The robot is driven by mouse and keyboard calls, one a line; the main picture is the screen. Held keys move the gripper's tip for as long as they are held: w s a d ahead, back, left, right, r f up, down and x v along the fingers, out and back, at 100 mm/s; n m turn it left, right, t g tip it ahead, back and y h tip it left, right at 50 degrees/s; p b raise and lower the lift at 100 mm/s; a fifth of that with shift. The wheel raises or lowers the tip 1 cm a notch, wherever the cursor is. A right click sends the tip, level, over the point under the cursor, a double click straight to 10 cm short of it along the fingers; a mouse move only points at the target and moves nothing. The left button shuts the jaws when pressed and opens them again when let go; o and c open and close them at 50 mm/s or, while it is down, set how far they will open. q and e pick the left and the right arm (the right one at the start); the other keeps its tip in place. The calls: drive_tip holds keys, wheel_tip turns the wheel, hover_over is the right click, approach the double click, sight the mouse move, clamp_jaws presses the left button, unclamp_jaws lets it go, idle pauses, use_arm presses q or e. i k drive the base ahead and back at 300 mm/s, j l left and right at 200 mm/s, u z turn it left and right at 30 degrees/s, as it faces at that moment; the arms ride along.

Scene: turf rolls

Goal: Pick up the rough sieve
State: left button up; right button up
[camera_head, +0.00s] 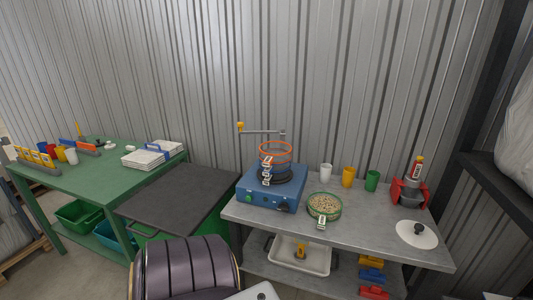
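A round green-rimmed sieve (337,213) filled with pale grainy material lies on the grey table (385,228), with a small white tag at its front. An orange ring-shaped sieve (288,147) sits above a blue box-shaped device (259,195) at the table's left end, with white tags hanging on its front left. The tags are too small to read, so I cannot tell which is the rough sieve. Neither of my grippers is in view.
White (326,170), yellow (348,177) and green (372,180) cups stand at the back. A red device (397,192) and a white lid (410,240) are at right. A green table (95,182) and dark-topped cart (180,200) are at left.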

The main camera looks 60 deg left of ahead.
sight(271, 152)
drive_tip(key=i+u, duration=0.1)
drive_tip(key=u, duration=0.35)
drive_tip(key=i+u, duration=0.1)
drive_tip(key=u, duration=0.35)
drive_tip(key=l+u, duration=0.15)
drive_tip(key=u, duration=0.3)
drive_tip(key=i+l+u, duration=0.1)
drive_tip(key=u, duration=0.35)
drive_tip(key=l+u, duration=0.15)
drive_tip(key=u, duration=0.3)
